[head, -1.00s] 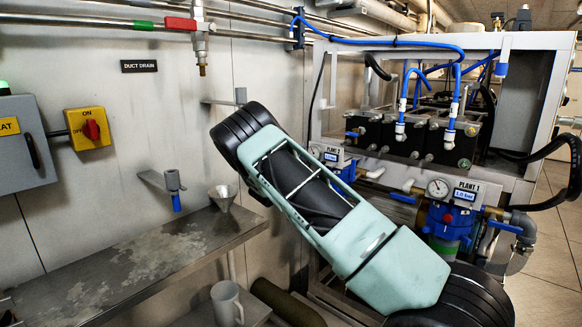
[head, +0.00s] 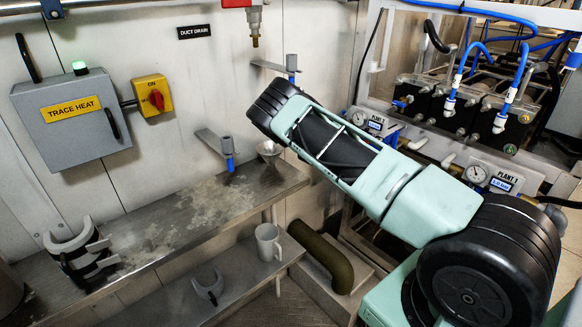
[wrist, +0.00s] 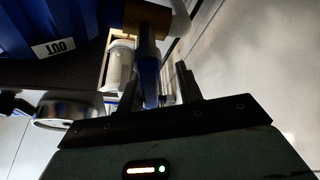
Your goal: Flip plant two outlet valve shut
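The plant 2 panel (head: 376,124) with its gauge shows behind my arm in the head view. A blue lever (head: 392,138) shows just right of it; much below is hidden by my arm. In the wrist view, a blue valve lever (wrist: 148,78) hangs from a brass fitting (wrist: 147,18), beside a blue housing (wrist: 50,25) marked OUT, seen upside down. My gripper (wrist: 156,90) is open, with its two dark fingers on either side of this lever. A gap shows on the right; I cannot tell whether the left finger touches. My gripper is hidden in the head view.
The plant 1 panel (head: 500,183) stands at the right, close to my arm. A steel bench (head: 165,235) runs along the left wall, with a funnel (head: 269,149) at its end. A mug (head: 268,241) stands on a lower shelf. A gauge (wrist: 62,110) is near my gripper.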

